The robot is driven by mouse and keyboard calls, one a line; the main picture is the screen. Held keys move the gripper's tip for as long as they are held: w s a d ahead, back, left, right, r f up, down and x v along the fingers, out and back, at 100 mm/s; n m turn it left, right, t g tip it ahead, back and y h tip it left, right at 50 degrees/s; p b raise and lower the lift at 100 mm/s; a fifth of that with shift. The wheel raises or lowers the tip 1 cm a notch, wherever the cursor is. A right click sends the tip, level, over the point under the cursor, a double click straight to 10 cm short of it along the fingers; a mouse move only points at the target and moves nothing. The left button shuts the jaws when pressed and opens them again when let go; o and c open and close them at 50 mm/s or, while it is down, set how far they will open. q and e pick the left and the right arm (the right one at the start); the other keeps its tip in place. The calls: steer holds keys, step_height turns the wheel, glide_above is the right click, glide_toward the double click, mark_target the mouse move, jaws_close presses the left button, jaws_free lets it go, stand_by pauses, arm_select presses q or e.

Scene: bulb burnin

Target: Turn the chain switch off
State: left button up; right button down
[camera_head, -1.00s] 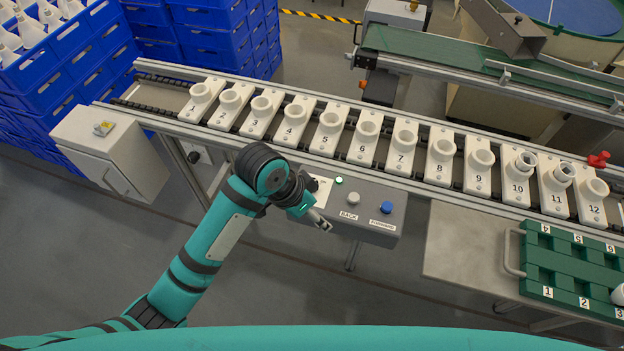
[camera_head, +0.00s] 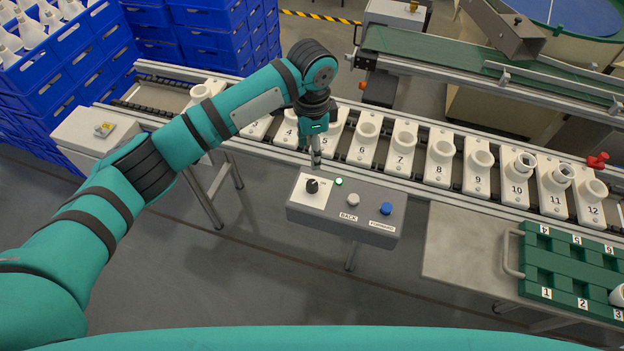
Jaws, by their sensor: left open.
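The chain switch looks to be the black rotary knob (camera_head: 312,186) on a white plate at the left of the grey control box (camera_head: 372,232). A lit green lamp (camera_head: 338,182), a white BACK button (camera_head: 353,200) and a blue FORWARD button (camera_head: 387,208) sit to its right. My left gripper (camera_head: 316,166) points down just above and behind the knob in the head view, apart from it in the picture. Its fingers are small and seen edge-on; it is open and nothing shows in it. My right gripper is not in view.
The chain conveyor with numbered white sockets (camera_head: 401,150) runs behind the box; my left arm covers some sockets. Sockets 10 and 11 hold clear-topped pieces. A grey table (camera_head: 465,250) with a green tray (camera_head: 560,262) stands at right. Blue crates (camera_head: 75,75) stand at far left.

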mark_target(312, 184)
arm_select(q)
step_height(312, 184, down, 13)
steer(key=shift+f+p, duration=0.15)
steer(key=shift+p, duration=0.35)
steer(key=shift+c, duration=0.4)
jaws_close()
